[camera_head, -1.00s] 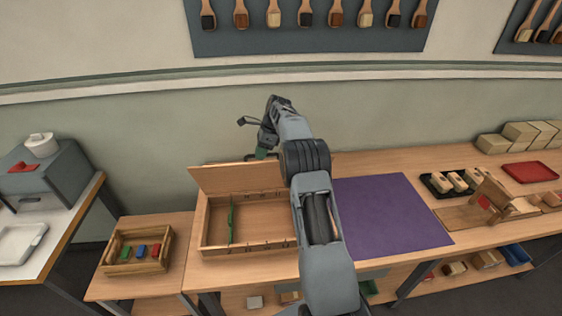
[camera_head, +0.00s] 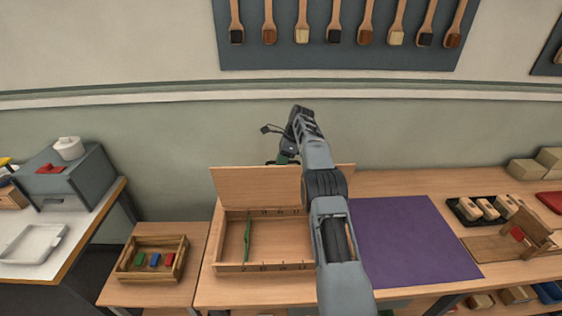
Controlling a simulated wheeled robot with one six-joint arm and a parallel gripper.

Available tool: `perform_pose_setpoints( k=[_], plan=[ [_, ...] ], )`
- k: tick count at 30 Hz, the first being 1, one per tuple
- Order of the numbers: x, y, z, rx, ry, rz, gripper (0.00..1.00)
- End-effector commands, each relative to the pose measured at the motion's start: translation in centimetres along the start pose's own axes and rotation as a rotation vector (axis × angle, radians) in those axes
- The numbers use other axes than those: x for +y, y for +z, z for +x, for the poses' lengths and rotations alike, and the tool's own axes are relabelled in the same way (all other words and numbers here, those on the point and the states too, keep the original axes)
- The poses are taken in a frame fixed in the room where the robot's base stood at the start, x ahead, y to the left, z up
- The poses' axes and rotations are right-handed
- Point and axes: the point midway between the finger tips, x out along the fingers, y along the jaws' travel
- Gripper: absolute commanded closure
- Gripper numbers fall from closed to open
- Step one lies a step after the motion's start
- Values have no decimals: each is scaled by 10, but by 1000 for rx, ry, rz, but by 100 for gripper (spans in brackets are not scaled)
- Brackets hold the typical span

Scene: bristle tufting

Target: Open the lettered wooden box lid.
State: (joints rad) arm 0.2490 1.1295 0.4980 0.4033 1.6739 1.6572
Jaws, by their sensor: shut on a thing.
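The wooden box (camera_head: 222,268) stands on the bench with its inside showing. Its lid (camera_head: 255,187) is raised at the back edge and stands roughly upright, its plain inner face toward me. My arm covers the right part of the box and lid. A thin green strip (camera_head: 247,240) stands across the inside of the box at left.
A purple mat (camera_head: 410,240) lies to the right of the box. Beyond it are a black tray (camera_head: 462,212) of blocks and a wooden stand (camera_head: 535,230). A small crate (camera_head: 126,262) with coloured blocks is at left. The wall is close behind the bench.

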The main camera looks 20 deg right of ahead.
Motion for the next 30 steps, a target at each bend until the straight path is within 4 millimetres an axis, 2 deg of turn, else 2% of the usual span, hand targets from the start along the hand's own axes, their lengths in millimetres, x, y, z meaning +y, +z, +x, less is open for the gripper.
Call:
perform_pose_setpoints(
  k=[1, 2, 3, 11, 23, 30],
  plan=[
    [-1, -7, 12, 7, 17, 15, 100],
    [-1, -7, 12, 7, 17, 15, 100],
    [-1, -7, 12, 7, 17, 15, 83],
    [0, -3, 8, 4, 13, 7, 60],
    [0, -1, 6, 2, 11, 3, 60],
    [0, 5, -8, 1, 9, 2, 60]
  ],
)
